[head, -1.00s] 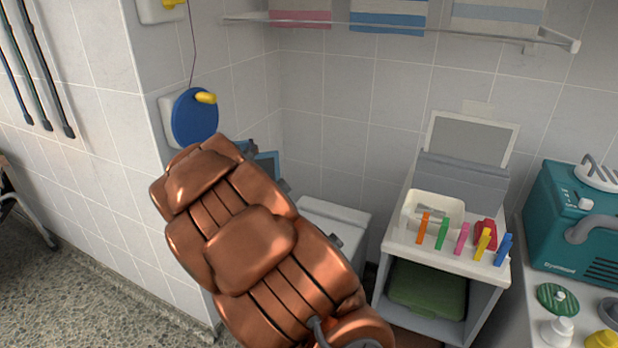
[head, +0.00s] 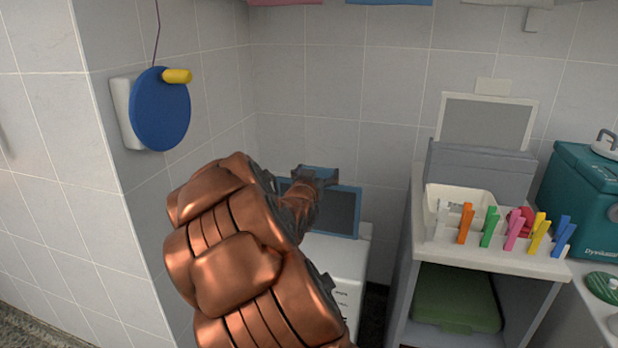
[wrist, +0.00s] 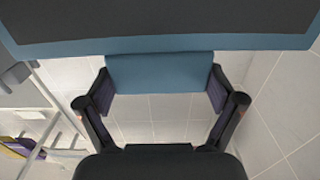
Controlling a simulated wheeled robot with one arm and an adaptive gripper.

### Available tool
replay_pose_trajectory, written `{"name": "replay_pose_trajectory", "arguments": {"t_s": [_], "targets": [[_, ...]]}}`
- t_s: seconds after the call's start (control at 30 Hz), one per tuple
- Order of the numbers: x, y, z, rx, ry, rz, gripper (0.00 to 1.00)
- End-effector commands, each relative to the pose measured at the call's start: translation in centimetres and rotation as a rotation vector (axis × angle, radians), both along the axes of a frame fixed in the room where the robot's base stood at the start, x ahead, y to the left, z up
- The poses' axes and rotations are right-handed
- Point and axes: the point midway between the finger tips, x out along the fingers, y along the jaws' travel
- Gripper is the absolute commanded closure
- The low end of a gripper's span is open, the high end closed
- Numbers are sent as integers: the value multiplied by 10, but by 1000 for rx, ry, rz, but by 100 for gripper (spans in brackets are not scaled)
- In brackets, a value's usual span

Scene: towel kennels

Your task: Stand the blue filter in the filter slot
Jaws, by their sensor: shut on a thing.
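The blue filter, a flat panel with a blue frame (head: 357,213) and a dark grey face, is upright above a white box. My gripper (head: 318,176) is shut on its top edge, partly hidden by my arm. In the wrist view, both fingers of my gripper (wrist: 160,78) close on a blue tab of the filter (wrist: 160,45). A grey block (head: 480,170) stands on the shelf unit to the right, with a light-framed grey panel (head: 487,122) upright at its back. I cannot make out a filter slot for certain.
The white box (head: 335,270) stands below the filter. The shelf unit (head: 480,253) holds a cream bin (head: 460,200), several coloured clips and a green case (head: 455,298) underneath. A teal machine (head: 575,200) is at the right. A blue disc (head: 160,110) hangs on the left wall.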

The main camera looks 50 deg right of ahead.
Motion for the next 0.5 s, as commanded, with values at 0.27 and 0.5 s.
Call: {"name": "replay_pose_trajectory", "arguments": {"t_s": [0.27, 0.5], "targets": [[6, -20, -1, -2, -2, -3, 65], [14, -41, -5, -1, -1, -2, 65]]}}
